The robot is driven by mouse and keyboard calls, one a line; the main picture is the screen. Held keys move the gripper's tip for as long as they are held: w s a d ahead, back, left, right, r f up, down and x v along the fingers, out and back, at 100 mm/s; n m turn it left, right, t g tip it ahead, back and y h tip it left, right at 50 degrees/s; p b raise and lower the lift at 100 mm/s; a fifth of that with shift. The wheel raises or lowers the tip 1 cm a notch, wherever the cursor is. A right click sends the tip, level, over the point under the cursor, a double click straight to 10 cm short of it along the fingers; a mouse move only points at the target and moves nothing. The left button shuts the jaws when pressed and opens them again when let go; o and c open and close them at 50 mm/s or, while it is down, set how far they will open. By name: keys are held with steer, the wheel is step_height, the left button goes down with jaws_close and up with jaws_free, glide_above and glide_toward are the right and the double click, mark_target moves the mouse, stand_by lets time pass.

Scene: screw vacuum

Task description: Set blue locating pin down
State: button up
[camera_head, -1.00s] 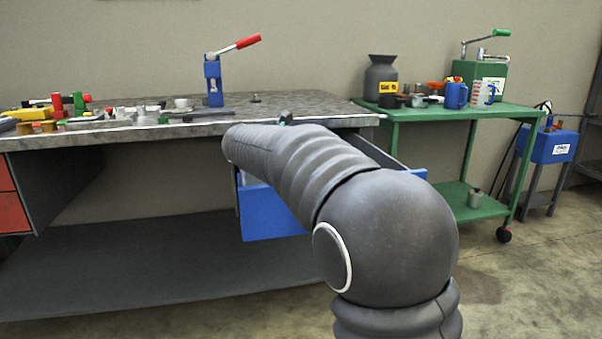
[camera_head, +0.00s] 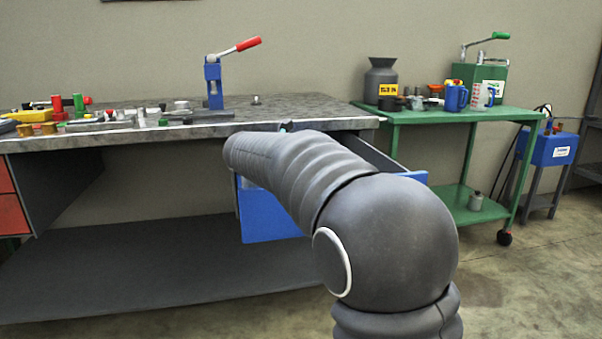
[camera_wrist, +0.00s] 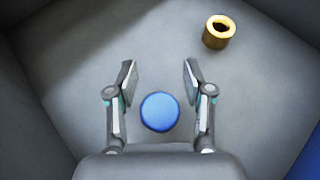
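In the wrist view the blue locating pin (camera_wrist: 160,112) shows as a round blue top, seen from above, over a grey floor. My gripper (camera_wrist: 160,76) is open, with one finger on each side of the pin and a visible gap on both sides. The pin's lower part is hidden, so I cannot tell its exact height or how it rests. In the head view my arm reaches over the open drawer with a blue front (camera_head: 268,218). The pin is not visible there, and my gripper is hidden behind the arm.
A brass-coloured ring (camera_wrist: 219,32) lies on the drawer floor at the upper right of the wrist view. Grey drawer walls close in at the sides. Above the drawer is the workbench (camera_head: 300,106) with a red-handled press (camera_head: 213,82). A green cart (camera_head: 470,113) stands to the right.

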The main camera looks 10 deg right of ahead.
steer(key=p+v, duration=0.1)
steer(key=v, duration=1.1)
